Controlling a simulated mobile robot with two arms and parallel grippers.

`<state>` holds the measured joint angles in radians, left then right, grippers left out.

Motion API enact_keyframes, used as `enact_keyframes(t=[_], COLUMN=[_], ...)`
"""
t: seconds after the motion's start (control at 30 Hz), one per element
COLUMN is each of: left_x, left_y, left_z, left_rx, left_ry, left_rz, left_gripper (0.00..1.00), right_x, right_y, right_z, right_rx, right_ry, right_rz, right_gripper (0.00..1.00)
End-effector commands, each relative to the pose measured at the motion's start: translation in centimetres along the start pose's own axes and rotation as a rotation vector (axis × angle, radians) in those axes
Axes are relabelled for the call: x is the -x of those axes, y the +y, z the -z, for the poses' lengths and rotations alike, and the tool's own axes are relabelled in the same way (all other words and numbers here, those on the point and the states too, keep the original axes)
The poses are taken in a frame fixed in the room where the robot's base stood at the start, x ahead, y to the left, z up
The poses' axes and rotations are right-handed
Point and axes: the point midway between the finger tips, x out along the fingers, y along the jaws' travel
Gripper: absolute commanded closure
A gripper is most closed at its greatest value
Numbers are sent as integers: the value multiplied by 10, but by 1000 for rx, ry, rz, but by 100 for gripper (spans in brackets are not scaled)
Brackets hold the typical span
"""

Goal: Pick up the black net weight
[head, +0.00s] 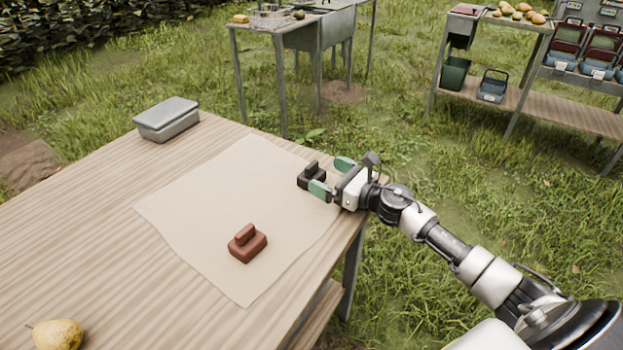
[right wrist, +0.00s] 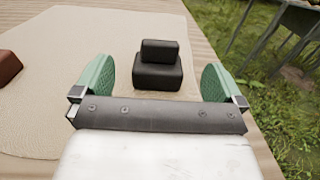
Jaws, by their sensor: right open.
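The black net weight (head: 311,176) is a small block with a raised grip on top. It sits upright on the right part of the beige cloth on the table. My right gripper (head: 330,177) is open at the table's right edge, its green fingers pointing at the weight. In the right wrist view the black net weight (right wrist: 158,66) stands ahead, centred between the two fingers of the right gripper (right wrist: 158,84) and slightly beyond them. No contact shows. My left gripper is not in view.
A reddish-brown weight (head: 247,243) of like shape lies on the cloth (head: 200,215) toward the front. A grey lidded box (head: 167,119) stands at the table's back left and a pear (head: 57,335) at the front left. Shelves with baskets (head: 492,86) stand apart, back right.

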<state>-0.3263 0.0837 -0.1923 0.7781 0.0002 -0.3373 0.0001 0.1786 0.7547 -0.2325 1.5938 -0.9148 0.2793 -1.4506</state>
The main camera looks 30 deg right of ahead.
Motion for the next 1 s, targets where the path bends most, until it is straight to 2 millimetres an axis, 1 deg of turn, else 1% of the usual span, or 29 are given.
enact_keyframes(t=[0.17, 0.27, 0.4, 0.5, 0.6, 0.83, 0.87, 1.0], left_x=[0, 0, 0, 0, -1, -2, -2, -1], left_y=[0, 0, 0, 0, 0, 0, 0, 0], left_z=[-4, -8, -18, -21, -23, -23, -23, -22], left_rx=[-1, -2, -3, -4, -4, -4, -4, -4], left_ry=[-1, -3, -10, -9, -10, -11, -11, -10], left_rz=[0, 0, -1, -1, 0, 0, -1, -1], left_gripper=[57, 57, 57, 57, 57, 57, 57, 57], right_x=[-10, -22, -45, -57, -64, -65, -65, -65], right_y=[0, 0, 0, 0, 1, 1, 1, 0], right_z=[-1, -2, -3, -2, -1, 0, 0, 0], right_rx=[-2, -2, -1, -2, -1, -1, -1, -1], right_ry=[0, -1, -1, -1, 1, 2, 2, 2], right_rz=[0, 0, -1, 0, -1, -1, -1, -1], right_gripper=[0, 0, 0, 0, 0, 0, 2, 23])
